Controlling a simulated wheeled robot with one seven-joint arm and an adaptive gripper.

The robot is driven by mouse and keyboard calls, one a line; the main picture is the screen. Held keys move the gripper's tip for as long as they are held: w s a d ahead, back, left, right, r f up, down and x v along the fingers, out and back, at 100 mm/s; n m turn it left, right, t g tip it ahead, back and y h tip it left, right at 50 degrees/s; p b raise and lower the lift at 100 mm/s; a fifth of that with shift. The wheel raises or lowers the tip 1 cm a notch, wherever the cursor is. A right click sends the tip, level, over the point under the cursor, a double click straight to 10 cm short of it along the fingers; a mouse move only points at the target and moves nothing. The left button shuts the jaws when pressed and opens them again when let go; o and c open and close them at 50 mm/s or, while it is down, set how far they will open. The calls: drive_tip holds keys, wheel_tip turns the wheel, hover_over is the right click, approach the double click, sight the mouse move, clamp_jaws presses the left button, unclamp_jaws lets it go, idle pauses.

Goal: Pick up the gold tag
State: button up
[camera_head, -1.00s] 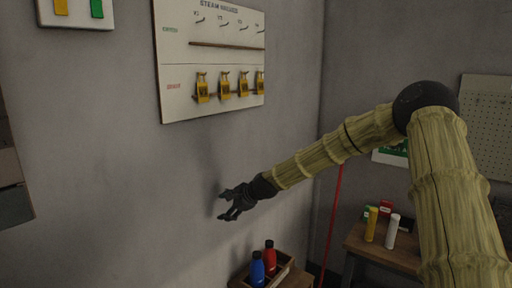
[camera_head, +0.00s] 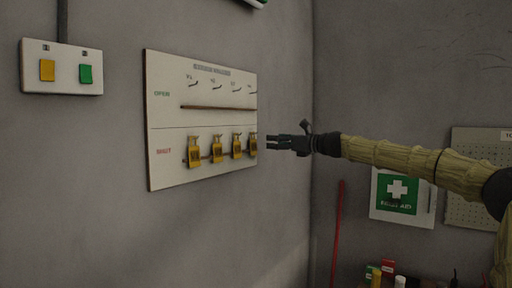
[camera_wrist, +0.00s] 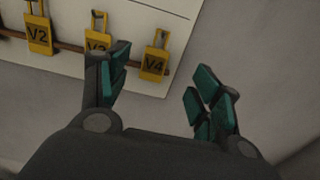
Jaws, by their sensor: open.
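Several gold tags hang in the lower row of a white wall board (camera_head: 165,110). The leftmost gold tag (camera_head: 194,153) and the rightmost gold tag (camera_head: 253,146) show in the head view. In the wrist view I read tag V2 (camera_wrist: 38,36), tag V3 (camera_wrist: 97,42), partly hidden by a finger, and tag V4 (camera_wrist: 155,62). My gripper (camera_head: 269,143) is open and empty, just right of the board's right edge. In the wrist view, V4 appears between my spread green-padded fingers, beyond their tips; I see no contact.
An upper row of small hooks (camera_head: 217,86) sits above a brown rail (camera_head: 215,108) on the board. A switch box (camera_head: 62,80) with yellow and green buttons is at left. A first aid sign (camera_head: 398,195) and a pegboard (camera_head: 470,215) are right.

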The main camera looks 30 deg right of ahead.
sight(254, 140)
drive_tip(key=shift+p+x, duration=1.65)
drive_tip(key=shift+x, duration=2.05)
drive_tip(key=shift+p+x, duration=0.5)
drive_tip(key=shift+x, duration=0.75)
drive_tip(key=shift+a+r, duration=0.1)
drive_tip(key=shift+r, duration=0.05)
drive_tip(key=shift+s, duration=0.1)
drive_tip(key=c, duration=0.8)
